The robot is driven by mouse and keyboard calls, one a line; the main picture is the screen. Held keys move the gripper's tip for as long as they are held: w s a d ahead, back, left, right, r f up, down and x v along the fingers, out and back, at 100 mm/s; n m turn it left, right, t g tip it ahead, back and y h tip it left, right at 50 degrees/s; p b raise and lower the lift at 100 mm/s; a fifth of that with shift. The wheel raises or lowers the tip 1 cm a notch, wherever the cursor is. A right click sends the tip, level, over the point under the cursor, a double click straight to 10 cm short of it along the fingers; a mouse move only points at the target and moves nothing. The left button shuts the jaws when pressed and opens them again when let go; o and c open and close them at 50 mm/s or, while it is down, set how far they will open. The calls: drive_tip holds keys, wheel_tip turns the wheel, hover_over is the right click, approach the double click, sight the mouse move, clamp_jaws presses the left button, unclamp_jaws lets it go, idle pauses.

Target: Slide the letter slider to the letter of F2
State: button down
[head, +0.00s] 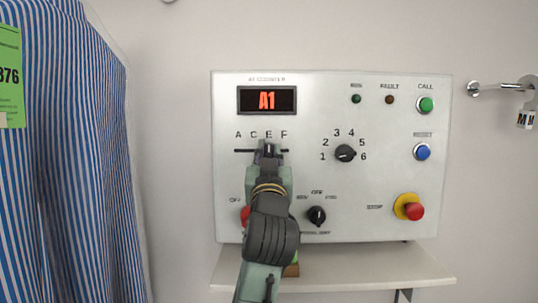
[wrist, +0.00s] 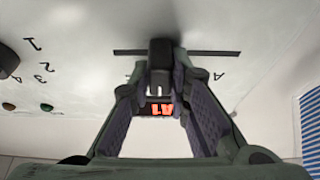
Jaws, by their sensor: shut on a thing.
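The letter slider's black knob (wrist: 160,52) sits on a dark horizontal slot (head: 245,150) under the printed letters A, C, E and F. In the head view the knob lies about below E, with F just to its right. My gripper (head: 268,152) is in front of the slot, pointing at the panel. In the wrist view its two fingers (wrist: 160,85) are closed on the knob. The red display (head: 267,100) above reads A1. My gripper hides part of the slot.
The panel (head: 390,180) also carries a numbered rotary knob (head: 345,153), a lower black knob (head: 316,215), green (head: 426,104) and blue (head: 422,152) buttons and a red stop button (head: 414,211). A shelf (head: 400,268) lies below. Striped clothing (head: 75,160) hangs at left.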

idle(0.4)
drive_tip(key=shift+d, duration=2)
drive_tip(key=c, duration=1.5)
unclamp_jaws()
drive_tip(key=shift+d, duration=0.15)
drive_tip(key=shift+c, duration=0.2)
drive_tip(key=shift+s, duration=0.1)
approach(286, 144)
drive_tip(key=v, duration=0.6)
drive_tip(key=shift+s+f, duration=0.1)
drive_tip(key=shift+f, duration=0.05)
